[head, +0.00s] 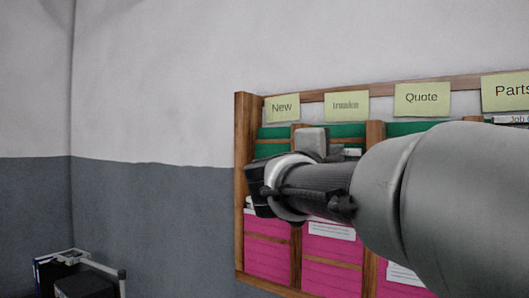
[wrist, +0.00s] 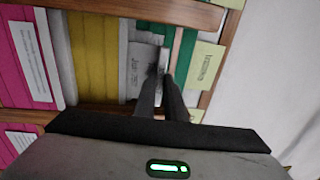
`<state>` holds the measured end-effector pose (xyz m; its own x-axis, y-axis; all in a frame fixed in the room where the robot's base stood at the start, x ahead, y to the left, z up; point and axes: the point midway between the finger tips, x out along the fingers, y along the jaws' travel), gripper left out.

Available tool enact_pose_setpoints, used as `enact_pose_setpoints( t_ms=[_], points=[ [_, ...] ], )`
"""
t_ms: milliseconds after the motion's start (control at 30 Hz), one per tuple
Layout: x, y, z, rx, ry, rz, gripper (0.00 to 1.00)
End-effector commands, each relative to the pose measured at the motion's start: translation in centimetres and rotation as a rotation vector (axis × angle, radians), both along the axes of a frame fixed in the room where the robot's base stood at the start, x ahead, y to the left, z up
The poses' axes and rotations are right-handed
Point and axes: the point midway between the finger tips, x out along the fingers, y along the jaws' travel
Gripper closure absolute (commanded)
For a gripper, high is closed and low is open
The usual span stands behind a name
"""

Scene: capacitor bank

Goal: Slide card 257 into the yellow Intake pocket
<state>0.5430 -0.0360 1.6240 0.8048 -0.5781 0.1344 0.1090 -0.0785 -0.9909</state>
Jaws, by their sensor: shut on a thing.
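My gripper (wrist: 164,82) is shut on a pale card seen nearly edge-on (wrist: 163,62) between its fingertips, in front of the rack. The number on it is not readable. A grey-white card face with blurred print (wrist: 143,72) shows just left of the fingers; I cannot tell if it is part of the held card. The yellow pocket (wrist: 95,45) lies left of the fingertips in the wrist view, between pink and green pockets. In the head view my gripper (head: 262,188) and arm cover the yellow row. The label above this column is blurred (head: 346,106).
The wooden rack (head: 242,135) has green pockets (head: 272,133) above and pink pockets (head: 268,262) below, some with white cards (head: 332,231). Labels read New (head: 282,107), Quote (head: 422,98) and Parts (head: 512,91). Wooden dividers (wrist: 160,10) flank the column. A dark cart-like object (head: 82,278) stands lower left.

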Motion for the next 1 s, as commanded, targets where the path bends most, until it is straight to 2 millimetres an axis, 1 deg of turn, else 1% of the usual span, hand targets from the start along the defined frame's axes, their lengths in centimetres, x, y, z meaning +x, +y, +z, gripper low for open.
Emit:
enact_pose_setpoints(
  t_ms=[500, 1000],
  points=[
    [0.12, -0.07, 0.10, 0.015, 0.023, 0.000, 1.00],
    [0.12, -0.08, -0.32, 0.018, 0.024, 0.000, 1.00]
  ],
)
